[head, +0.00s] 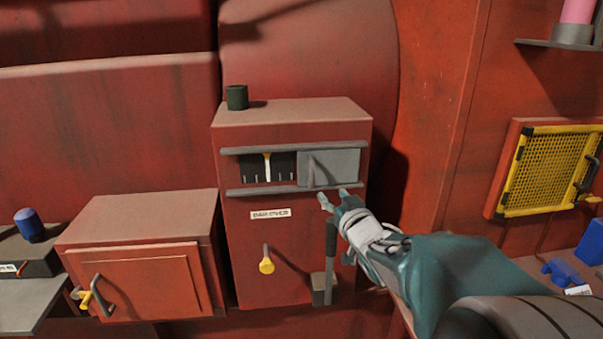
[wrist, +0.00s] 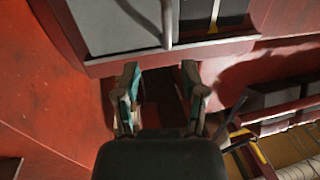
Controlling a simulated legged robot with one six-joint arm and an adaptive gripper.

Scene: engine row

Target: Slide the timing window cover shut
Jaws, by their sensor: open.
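The timing window (head: 283,166) is a dark panel with white ticks and a yellow pointer, on the front of a red box. Its grey cover (head: 338,168) sits at the right between two rails, leaving the left part of the window exposed. A vertical handle bar (head: 311,170) stands near the cover's left edge. My gripper (head: 333,196) is open and empty just below the lower rail, under the cover. In the wrist view the gripper (wrist: 160,68) points at the rail; the cover (wrist: 110,22), handle (wrist: 167,20) and part of the window (wrist: 200,14) lie beyond it.
A yellow-knobbed lever (head: 266,265) and a dark upright lever (head: 330,250) are on the box below the window. A dark green cylinder (head: 237,97) stands on top. A red cabinet (head: 140,280) is at left, a yellow mesh panel (head: 548,172) at right.

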